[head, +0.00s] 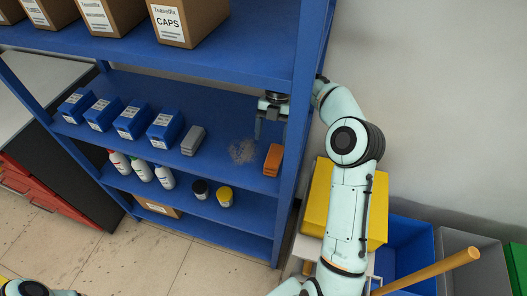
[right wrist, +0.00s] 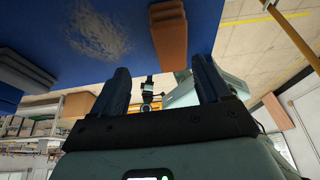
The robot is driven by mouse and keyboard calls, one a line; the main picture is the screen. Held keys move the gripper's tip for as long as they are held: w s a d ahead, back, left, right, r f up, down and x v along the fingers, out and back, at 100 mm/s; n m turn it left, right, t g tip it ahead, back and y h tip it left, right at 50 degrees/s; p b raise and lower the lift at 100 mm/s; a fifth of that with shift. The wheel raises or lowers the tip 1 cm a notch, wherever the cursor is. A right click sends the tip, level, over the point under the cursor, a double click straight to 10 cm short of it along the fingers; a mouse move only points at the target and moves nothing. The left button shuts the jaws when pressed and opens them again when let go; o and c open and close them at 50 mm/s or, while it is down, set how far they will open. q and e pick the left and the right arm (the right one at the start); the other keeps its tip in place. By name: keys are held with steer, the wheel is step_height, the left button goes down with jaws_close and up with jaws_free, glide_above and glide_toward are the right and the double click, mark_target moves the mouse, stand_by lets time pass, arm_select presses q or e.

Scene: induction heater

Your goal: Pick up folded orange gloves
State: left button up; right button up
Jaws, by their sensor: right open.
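The folded orange gloves (head: 272,160) lie as a small stack at the right end of the blue middle shelf, near the upright. My right gripper (head: 270,132) is over that shelf, behind the gloves in the head view, with its fingers pointing down. It is open and empty. In the right wrist view the gloves (right wrist: 168,36) show just beyond the fingertips of the gripper (right wrist: 162,66), apart from them. Only a bit of my left arm shows at the lower left of the head view; its gripper is out of view.
A grey folded stack (head: 193,140) and several blue boxes (head: 132,121) stand left on the same shelf. A greyish patch (head: 242,151) lies beside the gloves. The blue upright (head: 301,90) is close to my right arm. A yellow bin (head: 318,198) stands beside the rack.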

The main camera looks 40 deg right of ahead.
mark_target(275, 154)
steer(key=s+f+b, duration=0.1)
steer(key=s+f, duration=0.1)
steer(key=f, duration=0.1)
steer(key=shift+s+a, duration=0.1)
steer(key=shift+s, duration=0.2)
steer(key=x, duration=0.3)
steer(key=shift+f+b, duration=0.3)
steer(key=shift+b, duration=0.1)
arm_select(q)
steer(key=s, duration=0.1)
steer(key=s+f, duration=0.2)
steer(key=shift+s+d+f, duration=0.1)
steer(key=shift+s+f, duration=0.15)
steer(key=shift+s, duration=0.15)
steer(key=shift+w, duration=0.1)
arm_select(e)
steer(key=shift+w, duration=0.1)
steer(key=shift+f, duration=0.2)
steer(key=c, duration=1)
